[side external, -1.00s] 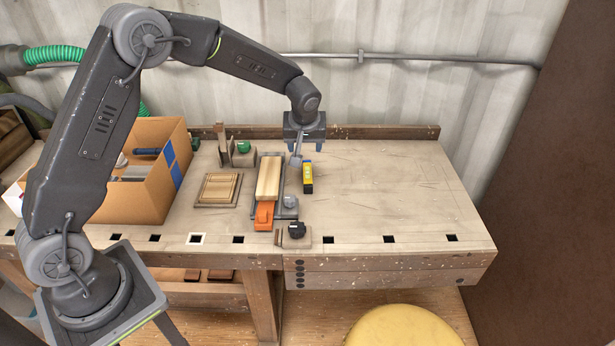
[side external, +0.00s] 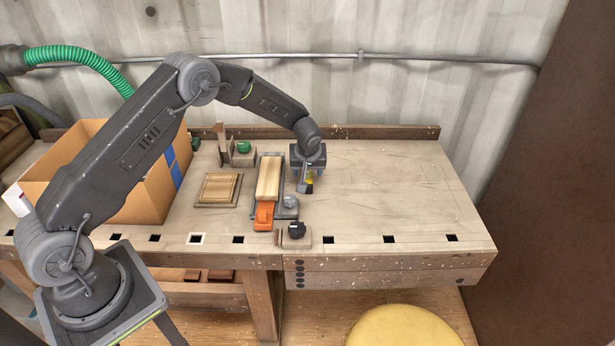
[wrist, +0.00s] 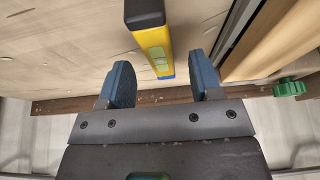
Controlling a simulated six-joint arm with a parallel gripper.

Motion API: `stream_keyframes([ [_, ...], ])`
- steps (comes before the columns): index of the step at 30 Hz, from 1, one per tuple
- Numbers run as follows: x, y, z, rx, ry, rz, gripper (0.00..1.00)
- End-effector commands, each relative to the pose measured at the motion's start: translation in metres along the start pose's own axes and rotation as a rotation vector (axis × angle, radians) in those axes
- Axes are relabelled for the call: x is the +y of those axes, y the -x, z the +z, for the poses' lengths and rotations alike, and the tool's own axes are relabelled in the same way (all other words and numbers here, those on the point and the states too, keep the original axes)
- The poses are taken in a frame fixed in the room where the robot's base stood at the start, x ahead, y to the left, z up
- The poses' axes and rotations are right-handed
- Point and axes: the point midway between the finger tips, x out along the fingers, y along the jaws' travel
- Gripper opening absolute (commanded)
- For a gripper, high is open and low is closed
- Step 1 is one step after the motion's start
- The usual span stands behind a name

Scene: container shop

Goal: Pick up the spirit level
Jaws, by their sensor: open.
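The spirit level (wrist: 155,42) is a yellow bar with a dark end cap and a pale vial window. In the wrist view it lies lengthwise on the bench, its far part between my open fingers, with a gap on each side. In the side view most of the spirit level (side external: 310,182) is hidden behind my gripper (side external: 306,186). My gripper is low over it, and the blue-grey fingers show apart in the wrist view (wrist: 163,84). I cannot tell exactly how high the fingertips are above the bench.
A small block with a black knob (side external: 296,230) stands in front. A wooden panel (side external: 218,188) and a cardboard box (side external: 150,200) are further left. The bench (side external: 400,190) is clear on the right.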

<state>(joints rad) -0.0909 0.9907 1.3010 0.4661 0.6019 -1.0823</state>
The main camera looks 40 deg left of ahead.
Motion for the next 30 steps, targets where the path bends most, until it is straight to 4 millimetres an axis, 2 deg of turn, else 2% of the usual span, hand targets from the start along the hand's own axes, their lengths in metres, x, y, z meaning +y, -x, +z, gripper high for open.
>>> stream_keyframes([
  [3, 0.000, -0.018, 0.000, -0.001, 0.000, -0.001, 0.58],
  [6, 0.000, -0.026, -0.001, 0.000, 0.000, 0.000, 0.58],
  [14, 0.001, -0.028, -0.001, 0.001, 0.000, 0.000, 0.58],
  [30, 0.001, -0.027, -0.001, 0.000, 0.000, 0.000, 0.07],
])
